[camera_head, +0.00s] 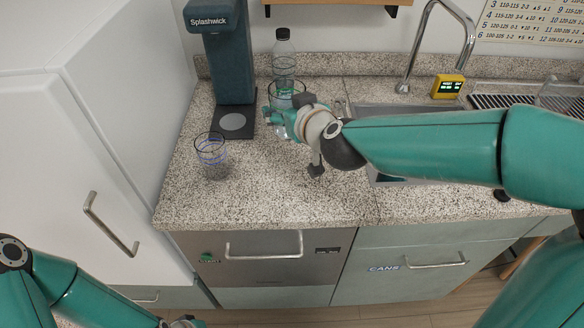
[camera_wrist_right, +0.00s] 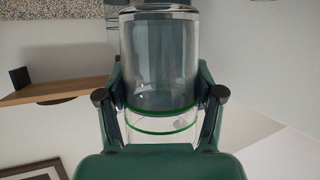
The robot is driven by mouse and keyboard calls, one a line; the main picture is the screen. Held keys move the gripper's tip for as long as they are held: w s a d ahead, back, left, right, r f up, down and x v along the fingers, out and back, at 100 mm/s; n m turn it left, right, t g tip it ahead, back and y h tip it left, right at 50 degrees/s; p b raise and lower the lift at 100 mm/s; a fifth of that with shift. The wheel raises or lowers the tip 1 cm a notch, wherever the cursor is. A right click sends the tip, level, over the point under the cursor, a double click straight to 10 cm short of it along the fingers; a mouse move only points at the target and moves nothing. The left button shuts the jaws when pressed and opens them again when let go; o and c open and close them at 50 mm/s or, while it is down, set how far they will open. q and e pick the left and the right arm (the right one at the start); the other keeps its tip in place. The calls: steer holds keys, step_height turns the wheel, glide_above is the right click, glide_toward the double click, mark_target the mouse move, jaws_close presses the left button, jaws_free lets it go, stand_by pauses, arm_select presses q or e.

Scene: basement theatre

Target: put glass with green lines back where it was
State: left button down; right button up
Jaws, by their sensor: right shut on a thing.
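The glass with green lines (camera_head: 287,90) is clear and stands between the fingers of my right gripper (camera_head: 284,115), over the counter by the bottle. The wrist view shows the glass (camera_wrist_right: 158,60) with two green rings, with a finger on each side of it. My right gripper is shut on it. A glass with blue lines (camera_head: 211,157) stands upright on the counter to the left. My left gripper (camera_head: 186,322) is barely visible at the bottom edge, away from the glasses.
A dark blue Splashwick dispenser (camera_head: 228,60) stands behind left on the speckled counter (camera_head: 260,195). A clear bottle (camera_head: 284,58) stands behind the held glass. The sink, tap (camera_head: 409,70) and yellow device (camera_head: 447,87) are at right. The front counter is clear.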

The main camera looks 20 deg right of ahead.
steer(key=shift+w+f+b, duration=0.1)
steer(key=shift+f+b, duration=2.4)
steer(key=shift+f, duration=5)
steer(key=o, duration=1.3)
steer(key=shift+f, duration=0.1)
steer(key=shift+o, duration=0.2)
steer(key=v, duration=1.2)
steer(key=shift+b, duration=0.35)
